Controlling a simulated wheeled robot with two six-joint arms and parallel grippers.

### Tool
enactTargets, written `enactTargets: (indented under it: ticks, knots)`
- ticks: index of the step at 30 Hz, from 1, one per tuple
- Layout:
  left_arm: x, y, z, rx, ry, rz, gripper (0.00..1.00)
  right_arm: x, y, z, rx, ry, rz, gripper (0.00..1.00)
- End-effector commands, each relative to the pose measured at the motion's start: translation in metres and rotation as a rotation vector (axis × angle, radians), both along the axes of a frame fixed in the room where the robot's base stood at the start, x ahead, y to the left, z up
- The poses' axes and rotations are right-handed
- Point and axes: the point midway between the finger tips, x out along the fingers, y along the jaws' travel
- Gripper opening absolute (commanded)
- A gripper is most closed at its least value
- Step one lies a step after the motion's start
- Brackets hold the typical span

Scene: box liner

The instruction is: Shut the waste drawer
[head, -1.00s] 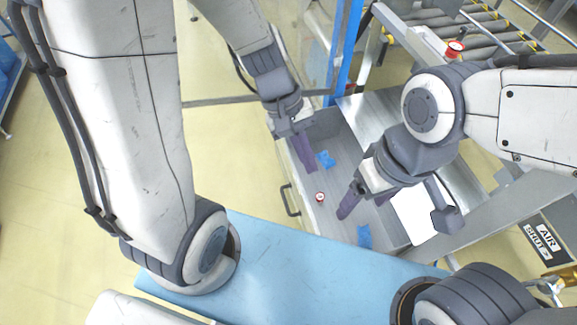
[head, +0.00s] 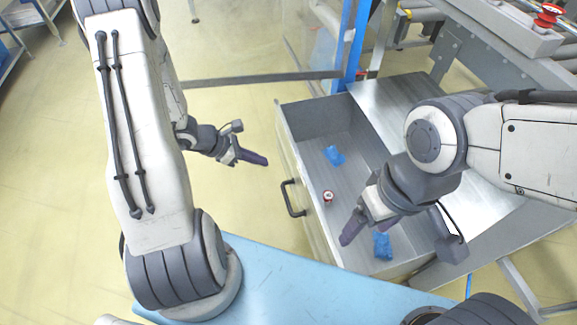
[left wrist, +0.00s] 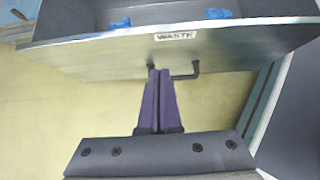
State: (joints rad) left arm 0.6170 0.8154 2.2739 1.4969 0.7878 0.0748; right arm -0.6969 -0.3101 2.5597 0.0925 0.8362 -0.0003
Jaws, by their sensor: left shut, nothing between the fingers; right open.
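The waste drawer (head: 306,206) is pulled open, its grey tray and front panel visible in the head view. Its dark handle (head: 291,199) is on the front. In the left wrist view the drawer front (left wrist: 215,50) bears a label (left wrist: 176,36) reading "WASTE". My left gripper (head: 266,161) is shut and empty, outside the drawer in front of its panel, apart from the handle in the head view. In the left wrist view its fingers (left wrist: 158,75) point at the front and overlap part of the handle (left wrist: 190,71). My right gripper (head: 352,232) is open over the drawer's near part.
Blue crumpled pieces (head: 334,156) (head: 382,246) and a small red-and-white item (head: 328,197) lie in the drawer. A light blue surface (head: 290,285) is close by. A blue post (head: 354,45) and rollers stand behind. Floor left of the drawer is clear.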

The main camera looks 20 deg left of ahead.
Motion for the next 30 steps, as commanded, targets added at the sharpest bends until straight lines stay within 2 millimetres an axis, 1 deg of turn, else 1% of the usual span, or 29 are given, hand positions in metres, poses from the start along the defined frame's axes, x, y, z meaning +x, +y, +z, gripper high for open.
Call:
enactTargets:
  ticks: [1,6,9,10,13,18,30]
  knots:
    - [0.004,-0.009,-0.015,-0.002,0.002,-0.006,0.0,0.0,0.0,-0.011,0.0,0.0,0.0,0.77]
    - [0.019,-0.031,-0.041,0.0,0.002,-0.006,0.0,0.0,0.0,-0.027,0.0,0.0,0.0,0.77]
    - [0.027,-0.042,-0.051,0.001,-0.001,-0.008,0.0,0.0,0.0,-0.034,0.0,0.0,0.0,0.77]
    - [0.031,-0.047,-0.048,0.002,-0.003,-0.008,0.0,0.0,0.0,-0.034,0.0,0.0,0.0,0.77]
    - [0.038,-0.059,-0.047,0.002,-0.003,-0.008,0.0,0.0,0.0,-0.038,0.0,0.0,0.0,0.77]
    - [0.046,-0.069,-0.045,0.0,-0.002,-0.005,0.0,0.0,0.0,-0.04,0.0,0.0,0.0,0.77]
    - [0.047,-0.071,-0.044,0.0,-0.001,-0.002,0.0,0.0,0.0,-0.04,0.0,0.0,0.0,0.77]
